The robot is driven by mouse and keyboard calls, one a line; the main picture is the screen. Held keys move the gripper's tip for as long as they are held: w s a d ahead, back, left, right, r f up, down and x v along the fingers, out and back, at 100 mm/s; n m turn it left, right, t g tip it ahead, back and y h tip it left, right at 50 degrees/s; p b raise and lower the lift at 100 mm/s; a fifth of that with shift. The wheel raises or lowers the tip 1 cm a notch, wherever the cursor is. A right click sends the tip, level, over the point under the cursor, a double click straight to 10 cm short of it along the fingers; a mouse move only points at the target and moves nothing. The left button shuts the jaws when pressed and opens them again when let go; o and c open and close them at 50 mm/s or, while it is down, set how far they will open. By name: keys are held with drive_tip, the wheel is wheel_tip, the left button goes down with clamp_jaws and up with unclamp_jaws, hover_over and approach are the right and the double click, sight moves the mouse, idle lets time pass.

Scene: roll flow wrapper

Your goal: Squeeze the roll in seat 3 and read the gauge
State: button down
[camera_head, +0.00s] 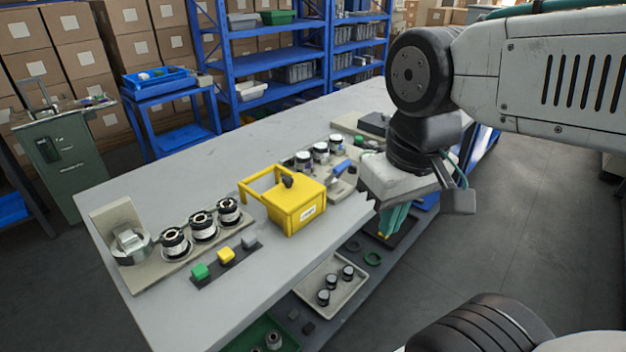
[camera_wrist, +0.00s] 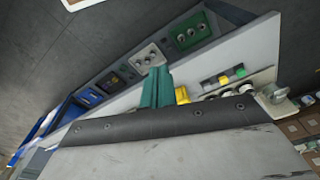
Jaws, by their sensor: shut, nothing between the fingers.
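I cannot read seat numbers. A round metal device (camera_head: 130,244), perhaps the gauge, sits at the left of this row; its reading is not legible. It also shows at the right of the wrist view (camera_wrist: 278,97). My gripper (camera_head: 388,232) has teal fingers, shut and empty, beyond the table's right edge, far from these rolls. The fingers also show in the wrist view (camera_wrist: 154,88).
Green (camera_head: 200,271), yellow (camera_head: 226,255) and grey (camera_head: 249,241) blocks lie before the left row. A tray of small rolls (camera_head: 318,308) sits on a lower shelf.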

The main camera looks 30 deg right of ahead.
drive_tip(key=shift+a, duration=0.3)
drive_tip(key=w+d+f+m+t+y, duration=0.1)
drive_tip(key=w+f+m+y, duration=0.35)
drive_tip(key=w+m, duration=0.35)
drive_tip(key=w+d+f+m+t+y, duration=0.1)
drive_tip(key=w+f+m+t+y, duration=0.15)
drive_tip(key=w+m+y, duration=0.45)
drive_tip(key=w+d+f+m+t+h, duration=0.3)
drive_tip(key=d+f+m+t, duration=0.1)
drive_tip(key=d+m, duration=0.4)
drive_tip(key=w+d+f+m+t+h, duration=0.3)
drive_tip(key=d+f+m, duration=0.3)
drive_tip(key=d+m, duration=0.3)
drive_tip(key=w+d+t, duration=0.1)
drive_tip(key=d, duration=0.3)
drive_tip(key=shift+f+t, duration=0.25)
drive_tip(key=shift+t, duration=0.1)
